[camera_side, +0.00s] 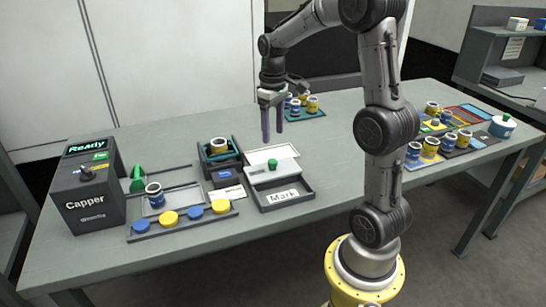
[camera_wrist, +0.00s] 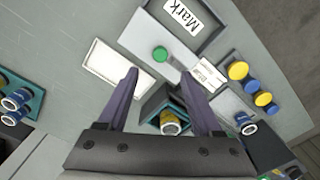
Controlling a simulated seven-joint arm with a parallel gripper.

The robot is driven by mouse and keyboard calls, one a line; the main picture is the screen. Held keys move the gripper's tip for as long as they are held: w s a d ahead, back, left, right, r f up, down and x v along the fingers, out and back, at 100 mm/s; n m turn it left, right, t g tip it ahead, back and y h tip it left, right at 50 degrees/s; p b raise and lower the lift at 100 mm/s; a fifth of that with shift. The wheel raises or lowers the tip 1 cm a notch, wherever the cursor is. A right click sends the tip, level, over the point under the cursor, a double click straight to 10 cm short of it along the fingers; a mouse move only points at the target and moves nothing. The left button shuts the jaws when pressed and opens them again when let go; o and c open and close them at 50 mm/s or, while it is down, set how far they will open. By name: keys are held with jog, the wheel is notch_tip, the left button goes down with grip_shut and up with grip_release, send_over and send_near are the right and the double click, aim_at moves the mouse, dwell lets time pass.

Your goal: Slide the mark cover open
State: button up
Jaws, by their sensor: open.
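The mark cover (camera_side: 285,172) is a pale flat plate with a green knob (camera_side: 272,163) on it. It lies at the back of a dark-framed tray labelled "Mark" (camera_side: 283,196), and the tray's front part is uncovered. In the wrist view the cover (camera_wrist: 140,33) and its green knob (camera_wrist: 160,54) show just beyond my fingertips. My gripper (camera_side: 273,137) is open and empty, pointing down above and behind the cover, apart from the knob. In the wrist view my gripper's two fingers (camera_wrist: 160,74) are spread, with the knob in line with the gap between them.
A white panel (camera_side: 267,152) lies behind the cover. Left of it stands a dark cradle (camera_side: 224,161) with a cup (camera_side: 218,146). Further left are a rack with yellow and blue lids (camera_side: 170,219) and the Capper box (camera_side: 86,195). More cups (camera_side: 312,104) stand behind my gripper.

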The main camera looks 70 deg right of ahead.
aim_at(273, 161)
notch_tip(273, 161, down, 9)
jog(key=shift+f, duration=0.2)
dwell(0.3)
grip_shut()
jog(key=shift+r, duration=0.1)
dwell(1.2)
